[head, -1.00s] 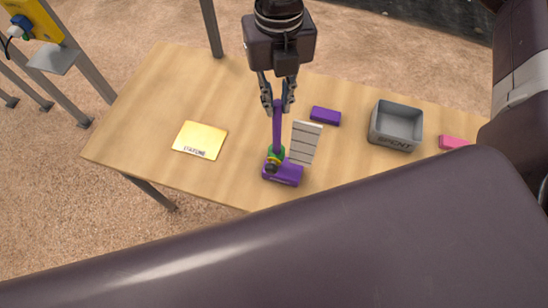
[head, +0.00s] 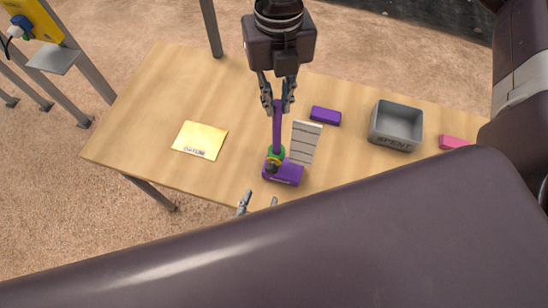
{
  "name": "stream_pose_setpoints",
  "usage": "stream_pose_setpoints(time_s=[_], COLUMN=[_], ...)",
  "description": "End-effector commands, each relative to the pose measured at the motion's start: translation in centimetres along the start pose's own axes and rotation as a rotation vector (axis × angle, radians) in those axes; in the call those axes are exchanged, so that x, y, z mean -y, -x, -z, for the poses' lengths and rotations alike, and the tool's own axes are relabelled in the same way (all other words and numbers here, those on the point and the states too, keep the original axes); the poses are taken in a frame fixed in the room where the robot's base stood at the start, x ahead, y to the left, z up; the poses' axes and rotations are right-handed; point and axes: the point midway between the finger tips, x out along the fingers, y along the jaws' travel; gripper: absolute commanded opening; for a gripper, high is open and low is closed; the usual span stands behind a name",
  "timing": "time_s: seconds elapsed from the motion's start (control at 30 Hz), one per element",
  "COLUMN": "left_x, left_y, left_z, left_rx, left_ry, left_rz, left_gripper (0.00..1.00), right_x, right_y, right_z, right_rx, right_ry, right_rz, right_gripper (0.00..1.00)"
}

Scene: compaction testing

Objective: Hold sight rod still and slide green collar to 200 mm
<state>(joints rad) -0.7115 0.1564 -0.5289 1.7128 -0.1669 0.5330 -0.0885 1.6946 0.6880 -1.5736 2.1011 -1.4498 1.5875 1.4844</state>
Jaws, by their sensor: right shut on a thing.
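The purple sight rod (head: 277,132) rises from a purple base (head: 289,174) near the table's front edge. The green collar (head: 280,151) sits low on the rod, close to the base, with a yellow and dark part in front of it. A pale board with dark lines (head: 304,142) stands just right of the rod; no figures on it are legible. My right gripper (head: 277,106) comes from the top and is shut on the rod's upper end. My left gripper (head: 258,203) shows only its two fingertips, apart and empty, below and left of the base. The rest of it is hidden behind my arm.
A yellow plate with lettering (head: 200,140) lies on the wooden table (head: 150,110) at left. A purple block (head: 326,116), a grey bin marked SPENT (head: 395,142) and a pink block (head: 453,142) are at right. My large dark arm covers the foreground.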

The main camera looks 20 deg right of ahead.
Motion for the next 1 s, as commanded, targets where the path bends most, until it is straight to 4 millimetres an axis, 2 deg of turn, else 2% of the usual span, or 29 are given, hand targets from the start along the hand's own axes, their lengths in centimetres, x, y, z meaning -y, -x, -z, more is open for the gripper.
stream_pose_setpoints(time_s=[0.17, 0.63, 0.8, 1.0], left_x=[-0.1, -0.1, -0.1, -0.1], left_y=[-1.3, -7.5, -8.7, -9.0], left_z=[0.4, 0.3, 0.3, 0.3], left_rx=[-0.011, -0.008, -0.007, -0.005], left_ry=[0.003, 0.001, 0.001, 0.002], left_rz=[0.001, 0.000, 0.000, 0.000], left_gripper=[0.38, 0.38, 0.38, 0.38], right_x=[0.0, 0.0, 0.0, 0.0], right_y=[0.0, 0.0, 0.0, 0.0], right_z=[0.0, 0.0, 0.0, 0.0], right_rx=[0.000, 0.000, 0.000, 0.000], right_ry=[0.000, 0.000, 0.000, 0.000], right_rz=[0.001, 0.001, 0.001, 0.001], right_gripper=[0.00, 0.00, 0.00, 0.00])
